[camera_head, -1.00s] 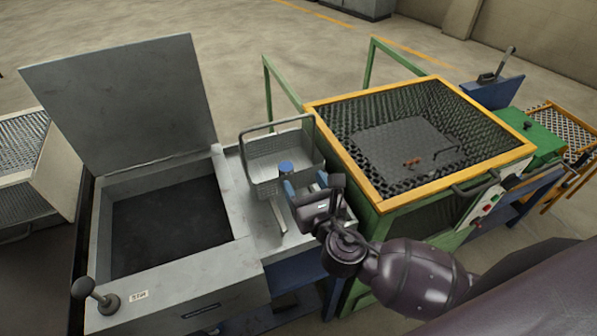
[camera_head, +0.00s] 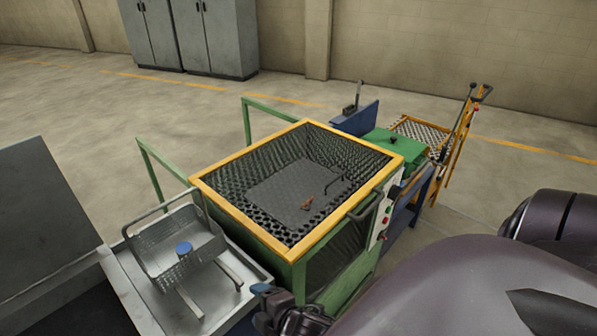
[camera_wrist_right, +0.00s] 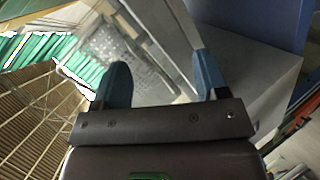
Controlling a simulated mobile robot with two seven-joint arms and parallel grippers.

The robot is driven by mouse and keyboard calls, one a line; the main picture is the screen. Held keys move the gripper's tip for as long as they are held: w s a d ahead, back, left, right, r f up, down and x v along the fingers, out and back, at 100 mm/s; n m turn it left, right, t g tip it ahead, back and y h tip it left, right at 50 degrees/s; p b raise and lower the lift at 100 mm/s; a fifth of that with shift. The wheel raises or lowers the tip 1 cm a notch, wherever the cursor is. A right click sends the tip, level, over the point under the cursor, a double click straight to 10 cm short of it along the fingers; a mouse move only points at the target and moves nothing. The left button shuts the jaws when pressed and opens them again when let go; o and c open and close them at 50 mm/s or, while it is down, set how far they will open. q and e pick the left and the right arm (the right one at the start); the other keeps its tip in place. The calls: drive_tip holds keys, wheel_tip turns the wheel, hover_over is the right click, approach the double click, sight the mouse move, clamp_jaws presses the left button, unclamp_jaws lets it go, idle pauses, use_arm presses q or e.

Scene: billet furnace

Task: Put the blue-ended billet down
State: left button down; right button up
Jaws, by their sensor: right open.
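The blue-ended billet (camera_head: 184,248) shows as a short round piece with a blue top at the front wall of the wire basket (camera_head: 143,248). Its lower part is hard to make out, and I cannot tell whether it is inside the basket or just in front. My right gripper (camera_head: 262,289) is at the lower edge of the head view, right of the billet and apart from it, partly cut off. In the right wrist view its two blue fingers (camera_wrist_right: 163,80) are spread with nothing held between them. My left gripper is not in view.
The basket stands on a pale metal tray (camera_head: 250,275) with two grey bars (camera_head: 228,274). A raised grey lid (camera_head: 45,215) stands left. Open floor lies behind.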

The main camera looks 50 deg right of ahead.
drive_tip(key=s+d+f+m, duration=0.4)
drive_tip(key=s+m, duration=0.3)
drive_tip(key=m, duration=0.6)
drive_tip(key=shift+d+f+g+h, duration=0.15)
drive_tip(key=shift+d+g+h, duration=0.15)
drive_tip(key=shift+d+g, duration=0.15)
